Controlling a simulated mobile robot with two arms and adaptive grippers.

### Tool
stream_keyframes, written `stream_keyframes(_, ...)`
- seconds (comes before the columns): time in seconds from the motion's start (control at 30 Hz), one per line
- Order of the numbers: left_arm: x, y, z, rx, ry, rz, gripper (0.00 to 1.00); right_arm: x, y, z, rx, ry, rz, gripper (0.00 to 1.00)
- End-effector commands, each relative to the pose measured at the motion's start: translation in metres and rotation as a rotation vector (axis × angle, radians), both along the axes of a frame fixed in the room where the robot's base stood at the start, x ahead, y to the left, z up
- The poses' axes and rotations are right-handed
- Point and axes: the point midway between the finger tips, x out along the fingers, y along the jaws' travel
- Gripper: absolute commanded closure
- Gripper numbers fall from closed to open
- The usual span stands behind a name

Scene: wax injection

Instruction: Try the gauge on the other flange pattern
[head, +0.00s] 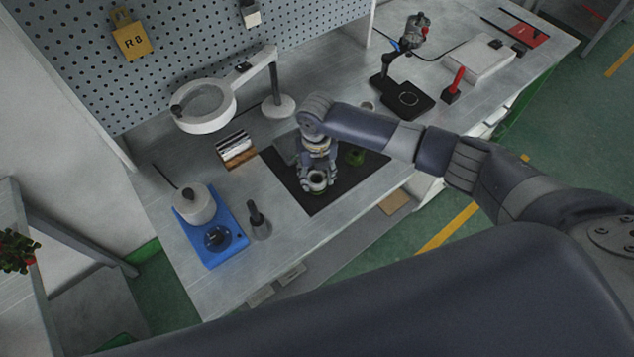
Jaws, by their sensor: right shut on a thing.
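My right gripper (317,184) is over the black mat (314,205), its fingers closed around a small grey ring-shaped piece (317,177), which looks like the gauge. A trace of green shows just under the fingers; I cannot tell whether the piece touches what is below it. A green flange pattern (355,156) stands on the mat to the right of the gripper, apart from it. My left gripper is not in view.
A blue unit with a white pot (196,205) and a dark-handled tool (258,222) stand left of the mat. A ring magnifier lamp (205,108) and a small rack (236,149) are behind. A black stand (404,98) is at the back right. The front bench edge is clear.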

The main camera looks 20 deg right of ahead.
Motion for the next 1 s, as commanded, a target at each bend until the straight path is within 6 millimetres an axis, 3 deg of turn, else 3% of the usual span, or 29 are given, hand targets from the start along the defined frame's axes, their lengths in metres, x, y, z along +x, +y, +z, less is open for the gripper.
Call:
stream_keyframes(0.27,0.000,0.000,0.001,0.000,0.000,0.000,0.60,-0.001,0.000,0.000,0.000,0.003,0.000,0.85)
stream_keyframes(1.0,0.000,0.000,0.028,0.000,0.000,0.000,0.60,0.000,0.000,0.031,0.000,0.000,0.000,0.85)
